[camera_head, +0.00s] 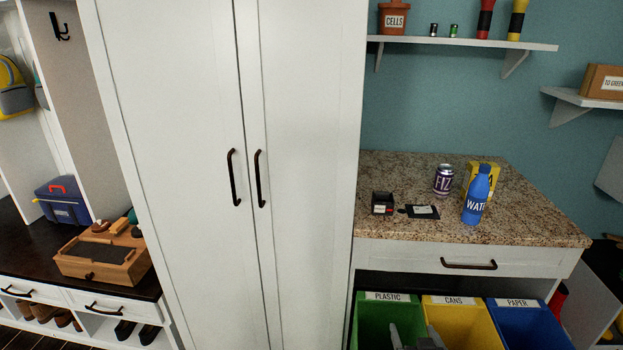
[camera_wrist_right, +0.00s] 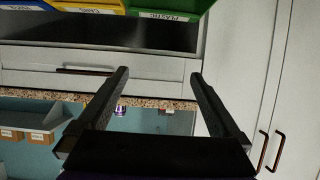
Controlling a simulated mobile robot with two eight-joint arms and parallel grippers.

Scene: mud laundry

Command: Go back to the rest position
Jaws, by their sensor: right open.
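My right gripper (camera_head: 415,338) shows at the bottom edge of the head view, in front of the green plastic bin (camera_head: 372,318) and the yellow cans bin (camera_head: 462,328). It is open. In the right wrist view the gripper's two fingers (camera_wrist_right: 159,76) stand wide apart with nothing held between them. That view is upside down, with the bins at its top and the counter edge below. My left gripper is in neither view.
On the granite counter (camera_head: 400,170) stand a purple can (camera_head: 443,180), a blue water bottle (camera_head: 478,195), a yellow box (camera_head: 487,172) and small dark items. A blue paper bin (camera_head: 530,325) is at right. A tall white cabinet (camera_head: 300,120) stands left of the counter.

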